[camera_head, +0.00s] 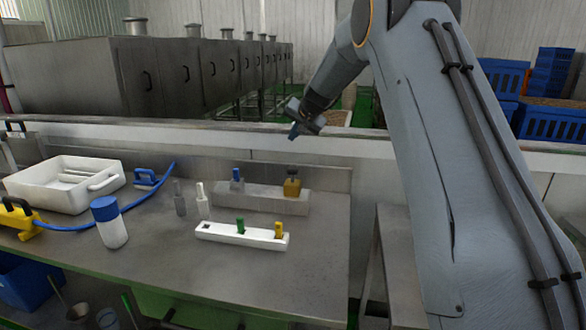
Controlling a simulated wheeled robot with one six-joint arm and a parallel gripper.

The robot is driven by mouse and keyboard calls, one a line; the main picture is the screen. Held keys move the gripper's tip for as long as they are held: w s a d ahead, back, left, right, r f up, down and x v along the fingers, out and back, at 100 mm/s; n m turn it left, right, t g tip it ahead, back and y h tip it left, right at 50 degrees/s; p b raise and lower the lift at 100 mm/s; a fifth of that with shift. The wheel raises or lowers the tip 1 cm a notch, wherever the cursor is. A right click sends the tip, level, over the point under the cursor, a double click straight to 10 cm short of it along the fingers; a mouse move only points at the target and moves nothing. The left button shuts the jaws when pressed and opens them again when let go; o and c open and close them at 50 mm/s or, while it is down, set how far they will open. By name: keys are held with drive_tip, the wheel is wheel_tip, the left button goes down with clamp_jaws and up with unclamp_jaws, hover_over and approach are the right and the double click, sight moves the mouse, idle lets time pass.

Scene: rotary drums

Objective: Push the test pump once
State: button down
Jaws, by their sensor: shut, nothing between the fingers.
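I cannot tell for certain which item is the test pump. An amber bottle with a dark top (292,184) stands upright on the right end of a low grey block (262,200) on the bench. At the bench's left edge is a yellow device with a black handle (18,217); a blue hose (75,227) runs from it. My gripper (295,133) is shut and empty. It hangs in the air near the bench's rear ledge, above the amber bottle in the picture and apart from everything on the bench.
The metal bench (190,265) holds a white tub (65,186), a blue-capped white bottle (110,222), two small bottles (202,200) and a white rack with green and yellow pieces (215,232). A blue piece (237,177) stands left of the amber bottle. The bench's front right is clear.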

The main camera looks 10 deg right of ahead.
drive_tip(key=b, duration=0.5)
hover_over(292, 168)
drive_tip(key=f, duration=0.4)
drive_tip(key=s+f, duration=0.1)
drive_tip(key=f, duration=0.1)
drive_tip(key=shift+d+f, duration=0.25)
drive_tip(key=shift+d, duration=0.05)
drive_tip(key=shift+f+b, duration=1.1)
drive_tip(key=shift+f, duration=0.05)
drive_tip(key=shift+f, duration=0.1)
idle(0.4)
drive_tip(key=shift+f+b, duration=0.35)
drive_tip(key=shift+b, duration=0.25)
drive_tip(key=shift+f+b, duration=1.5)
drive_tip(key=shift+b, duration=0.15)
idle(1.6)
drive_tip(key=shift+r, duration=0.2)
drive_tip(key=shift+r+p, duration=1.5)
drive_tip(key=shift+r, duration=0.2)
